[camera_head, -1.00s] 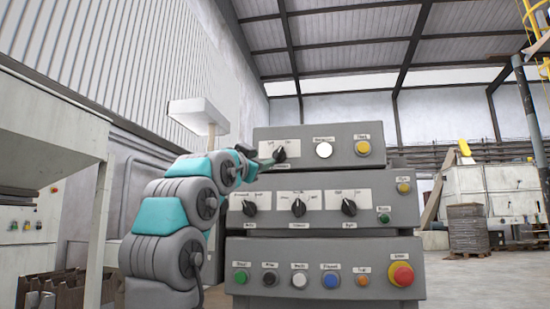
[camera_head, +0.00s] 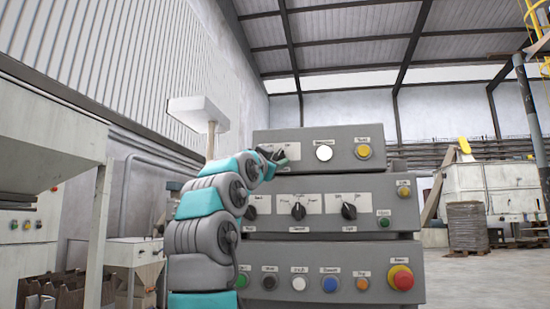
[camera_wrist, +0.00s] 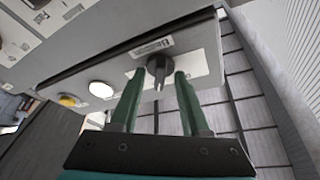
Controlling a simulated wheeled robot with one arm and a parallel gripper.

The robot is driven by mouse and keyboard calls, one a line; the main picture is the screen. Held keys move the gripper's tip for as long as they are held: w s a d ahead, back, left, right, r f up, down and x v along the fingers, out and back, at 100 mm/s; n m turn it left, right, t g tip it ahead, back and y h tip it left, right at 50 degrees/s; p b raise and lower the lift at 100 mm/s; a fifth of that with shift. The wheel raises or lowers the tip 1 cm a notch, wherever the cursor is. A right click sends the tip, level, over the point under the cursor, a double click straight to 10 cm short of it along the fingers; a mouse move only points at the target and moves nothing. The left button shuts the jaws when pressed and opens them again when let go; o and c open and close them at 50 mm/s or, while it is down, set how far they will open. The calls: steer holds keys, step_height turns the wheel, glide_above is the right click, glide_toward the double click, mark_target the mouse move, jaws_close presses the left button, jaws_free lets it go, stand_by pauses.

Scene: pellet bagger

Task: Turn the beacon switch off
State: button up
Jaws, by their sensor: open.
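My gripper (camera_wrist: 160,76) is open, with one green finger on each side of this knob. I cannot tell whether the fingers touch it. In the head view, my gripper (camera_head: 275,156) is at the left part of the top box and largely covers the knob.
The top box also has a white button (camera_head: 324,153) and a yellow button (camera_head: 363,151). Black rotary switches (camera_head: 298,211) are on the middle box below. A red emergency button (camera_head: 401,278) is at the lower right. A hopper frame (camera_head: 100,235) stands at the left.

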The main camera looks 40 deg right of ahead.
jaws_close()
stand_by(0.3)
stand_by(0.3)
